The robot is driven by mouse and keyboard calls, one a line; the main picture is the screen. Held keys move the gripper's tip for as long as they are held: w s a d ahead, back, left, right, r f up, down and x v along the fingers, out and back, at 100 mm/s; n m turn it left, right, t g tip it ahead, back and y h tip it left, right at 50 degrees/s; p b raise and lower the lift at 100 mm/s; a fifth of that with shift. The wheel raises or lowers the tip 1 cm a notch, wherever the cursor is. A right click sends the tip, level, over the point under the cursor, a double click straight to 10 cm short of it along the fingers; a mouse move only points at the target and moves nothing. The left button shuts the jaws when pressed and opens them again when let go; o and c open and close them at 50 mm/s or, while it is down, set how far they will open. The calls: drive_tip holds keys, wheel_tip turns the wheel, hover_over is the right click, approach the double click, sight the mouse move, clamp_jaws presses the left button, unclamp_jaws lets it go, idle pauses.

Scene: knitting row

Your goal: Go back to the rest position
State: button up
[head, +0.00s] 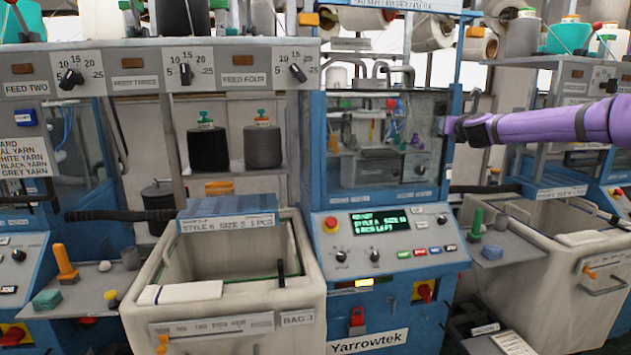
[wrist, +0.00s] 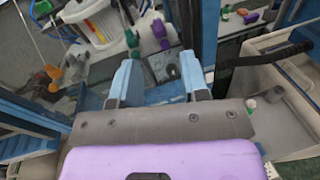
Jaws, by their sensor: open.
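My purple arm reaches in from the right edge in the head view. My gripper (head: 446,125) is at the right side of the window of the blue Yarrowtek knitting machine (head: 395,240), above its control panel (head: 390,228). In the wrist view my gripper (wrist: 158,78) shows two pale blue fingers held apart, with nothing seen between them. A grey panel with a dark round knob (wrist: 172,71) lies beyond the fingers. I cannot tell in the head view whether the fingertips touch the machine.
Another beige bin (head: 545,270) stands right, below my arm. Yarn cones (head: 262,145) sit on a shelf. A blue frame post (wrist: 208,30) rises close beside my fingers.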

drive_tip(key=s+a+f+m+g+h, duration=0.1)
drive_tip(key=s+a+m+g+h, duration=0.25)
drive_tip(key=s+a+m, duration=0.7)
drive_tip(key=s+a+r+m+g+h, duration=0.15)
drive_tip(key=s+m+g, duration=0.4)
drive_tip(key=s, duration=1.05)
drive_tip(key=s+a+f+m+g, duration=0.1)
drive_tip(key=s+a+m+g, duration=0.1)
drive_tip(key=s+m, duration=0.95)
drive_tip(key=s+a+f+m+y, duration=0.1)
drive_tip(key=s+m+y, duration=0.1)
drive_tip(key=s, duration=0.5)
drive_tip(key=s+a+f+m+y, duration=0.1)
drive_tip(key=s+f+m+y, duration=0.1)
drive_tip(key=s, duration=0.6)
drive_tip(key=s+a+f+m+g+y, duration=0.1)
drive_tip(key=s+a+f+m+y, duration=0.1)
drive_tip(key=s, duration=0.6)
drive_tip(key=shift+s+f+m+y, duration=0.25)
drive_tip(key=shift+m+y, duration=0.05)
drive_tip(key=shift+m, duration=0.05)
